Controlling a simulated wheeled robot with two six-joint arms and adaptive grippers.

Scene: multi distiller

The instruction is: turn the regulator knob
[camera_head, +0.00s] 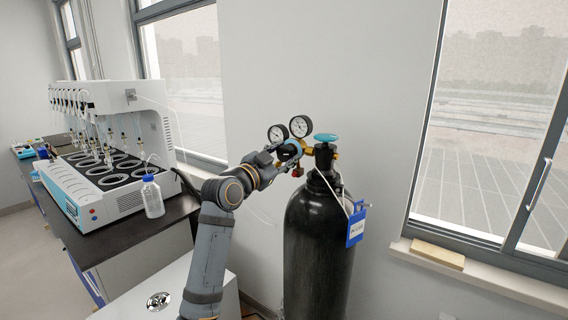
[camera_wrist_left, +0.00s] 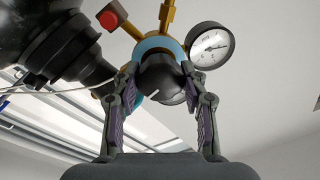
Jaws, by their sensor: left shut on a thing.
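The regulator (camera_head: 302,147), with a blue ring and brass fittings, is mounted at the top of a black gas cylinder (camera_head: 318,240). Its dark round knob (camera_wrist_left: 162,80) shows in the left wrist view, in front of the blue ring. My left gripper (camera_head: 280,153) comes in from the left at the regulator. In the left wrist view the left gripper (camera_wrist_left: 162,88) has one finger on each side of the knob and is shut on it. The gripper and wrist hide most of the knob in the head view. My right gripper is not in view.
Two pressure gauges (camera_head: 300,126) stand above the regulator, and a teal valve handle (camera_head: 326,138) tops the cylinder. A blue tag (camera_head: 356,227) hangs at its right. A dark bench (camera_head: 110,238) at left carries a white distiller (camera_head: 140,112) and a clear bottle (camera_head: 152,197).

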